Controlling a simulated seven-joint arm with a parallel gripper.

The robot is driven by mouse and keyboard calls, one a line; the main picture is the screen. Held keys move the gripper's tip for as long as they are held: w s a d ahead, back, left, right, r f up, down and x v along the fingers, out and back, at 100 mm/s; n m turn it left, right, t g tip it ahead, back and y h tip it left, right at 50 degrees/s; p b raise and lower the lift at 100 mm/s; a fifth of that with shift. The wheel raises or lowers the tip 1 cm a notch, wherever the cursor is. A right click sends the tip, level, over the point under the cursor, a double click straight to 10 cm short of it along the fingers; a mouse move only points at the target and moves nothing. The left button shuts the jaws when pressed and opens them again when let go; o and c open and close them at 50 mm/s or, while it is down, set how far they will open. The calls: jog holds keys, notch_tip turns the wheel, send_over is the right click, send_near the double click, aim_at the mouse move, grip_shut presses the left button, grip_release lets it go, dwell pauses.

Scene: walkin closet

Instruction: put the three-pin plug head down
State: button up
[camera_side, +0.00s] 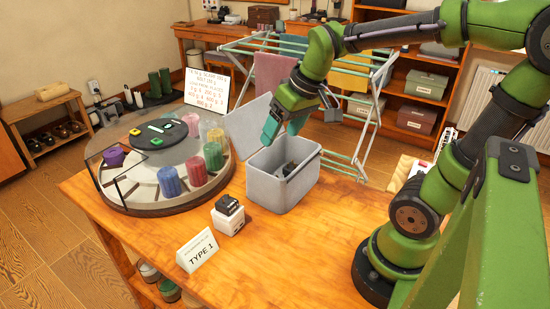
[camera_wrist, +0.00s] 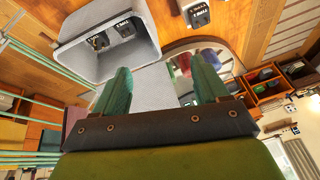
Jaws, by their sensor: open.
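My gripper (camera_side: 283,128) is open, with teal fingers, above the grey bin (camera_side: 266,188) and near its raised lid. In the wrist view the open fingers (camera_wrist: 160,76) have nothing between them. The bin (camera_wrist: 74,62) holds dark plug-like items (camera_wrist: 97,42), partly hidden by its walls in the side view. A black plug-like piece (camera_side: 228,204) sits on a small white block (camera_side: 228,221) left of the bin; this block also shows in the wrist view (camera_wrist: 195,14). I cannot make out pins on any of these pieces, so I cannot tell which is the three-pin plug.
A "TYPE 1" card (camera_side: 197,250) stands at the table's front. A round turntable (camera_side: 165,200) with coloured cylinders is left of the bin. A drying rack (camera_side: 350,140) stands behind. The wooden table (camera_side: 290,260) is clear in front of the bin.

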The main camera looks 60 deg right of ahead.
jog(key=s+a+r+m+t+y, duration=0.1)
jog(key=s+a+t, duration=0.1)
jog(key=s+a, duration=0.4)
jog(key=shift+a+r+t, duration=0.15)
jog(key=shift+a+t, duration=0.05)
jog(key=shift+t, duration=0.1)
